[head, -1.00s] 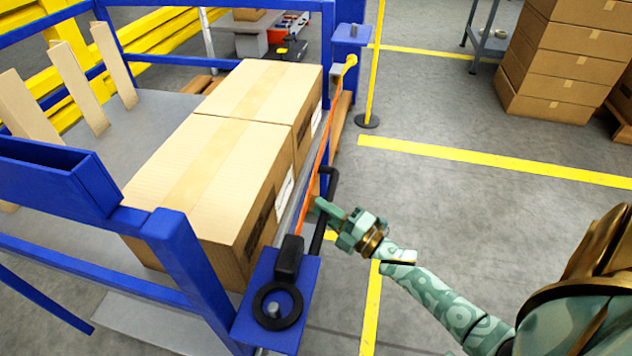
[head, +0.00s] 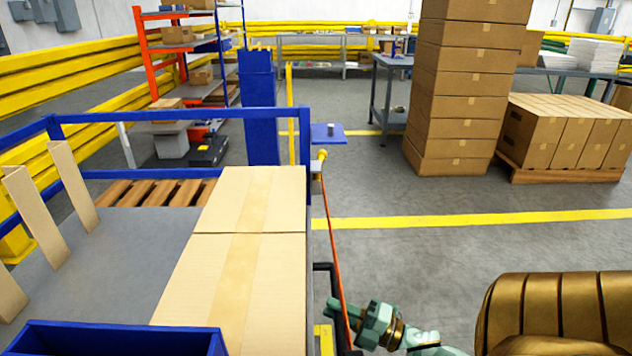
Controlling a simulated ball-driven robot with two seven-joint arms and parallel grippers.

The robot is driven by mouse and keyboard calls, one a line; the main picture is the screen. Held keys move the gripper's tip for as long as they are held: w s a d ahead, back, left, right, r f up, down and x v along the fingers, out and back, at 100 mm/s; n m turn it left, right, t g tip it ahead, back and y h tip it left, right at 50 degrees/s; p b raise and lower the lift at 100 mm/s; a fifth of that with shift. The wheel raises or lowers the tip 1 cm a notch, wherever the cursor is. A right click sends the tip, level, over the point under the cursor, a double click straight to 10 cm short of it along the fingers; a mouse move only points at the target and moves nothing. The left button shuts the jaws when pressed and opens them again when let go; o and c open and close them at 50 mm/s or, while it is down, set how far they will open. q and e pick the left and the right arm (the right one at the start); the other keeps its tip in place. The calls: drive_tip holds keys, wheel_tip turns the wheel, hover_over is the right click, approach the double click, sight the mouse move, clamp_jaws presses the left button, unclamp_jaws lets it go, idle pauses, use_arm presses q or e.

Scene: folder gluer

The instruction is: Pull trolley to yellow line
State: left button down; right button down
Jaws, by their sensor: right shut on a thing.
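The blue-framed structure (head: 180,114), which looks like the trolley, fills the left and carries brown cartons (head: 262,198) on its grey deck (head: 150,240). A black bar (head: 324,267) sticks out from its right side, beside an orange strap (head: 330,225). My right gripper (head: 338,310) is at this side and looks shut on the black bar; the strap crosses close by and the fingertips are partly unclear. A yellow floor line (head: 470,218) runs across the floor ahead and to the right. My left gripper is not in view.
Tall stacked cartons (head: 465,90) and a loaded pallet (head: 560,182) stand at the back right, near a grey table (head: 385,100). A yellow post (head: 291,115) and blue column (head: 258,105) stand beyond the frame.

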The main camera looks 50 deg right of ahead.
drive_tip(key=shift+s+d+f, duration=0.1)
drive_tip(key=shift+s+d, duration=0.35)
drive_tip(key=shift+s, duration=0.2)
drive_tip(key=shift+s+d+f, duration=0.1)
drive_tip(key=shift+s+d, duration=0.35)
drive_tip(key=shift+s, duration=0.2)
drive_tip(key=c, duration=1.3)
unclamp_jaws()
drive_tip(key=shift+r, duration=0.1)
